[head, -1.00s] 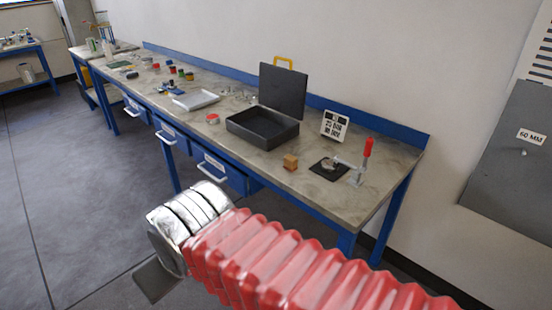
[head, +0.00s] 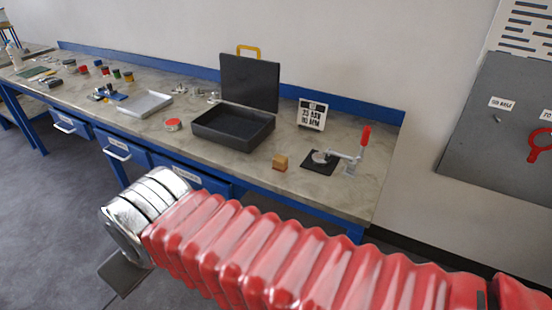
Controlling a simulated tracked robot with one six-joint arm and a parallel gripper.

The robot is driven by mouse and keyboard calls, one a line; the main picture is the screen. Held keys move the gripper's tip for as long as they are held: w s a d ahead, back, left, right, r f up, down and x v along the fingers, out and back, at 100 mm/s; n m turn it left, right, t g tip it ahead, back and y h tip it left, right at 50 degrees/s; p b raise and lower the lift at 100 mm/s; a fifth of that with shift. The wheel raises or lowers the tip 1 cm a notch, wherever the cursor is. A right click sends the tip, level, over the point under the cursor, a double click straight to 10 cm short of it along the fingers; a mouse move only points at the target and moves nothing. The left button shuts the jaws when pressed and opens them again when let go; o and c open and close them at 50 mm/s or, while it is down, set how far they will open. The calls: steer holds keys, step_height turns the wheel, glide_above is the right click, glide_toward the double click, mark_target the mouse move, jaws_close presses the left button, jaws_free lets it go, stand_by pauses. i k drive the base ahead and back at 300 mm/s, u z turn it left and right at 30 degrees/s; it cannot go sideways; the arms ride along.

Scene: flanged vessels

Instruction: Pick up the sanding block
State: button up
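A small tan and brown block (head: 280,163), which looks like the sanding block, sits on the workbench top (head: 225,165) near its front edge. It stands between the black open case and the toggle clamp. My gripper (head: 122,276) is at the lower left, in front of the bench and well apart from the block. Only a flat dark plate of it shows beyond the silver wrist, so its opening is hidden.
The black case (head: 233,128) has its lid raised. A red-handled toggle clamp (head: 363,140) and a sign (head: 312,114) stand to the right. A grey tray (head: 145,104), red tin (head: 173,124) and several small parts lie left. A grey wall panel (head: 500,125) hangs right.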

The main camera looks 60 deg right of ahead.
mark_target(281, 163)
steer(key=z, duration=0.3)
steer(key=i, duration=0.6)
steer(key=z, duration=1)
steer(key=i, duration=0.75)
steer(key=z, duration=0.45)
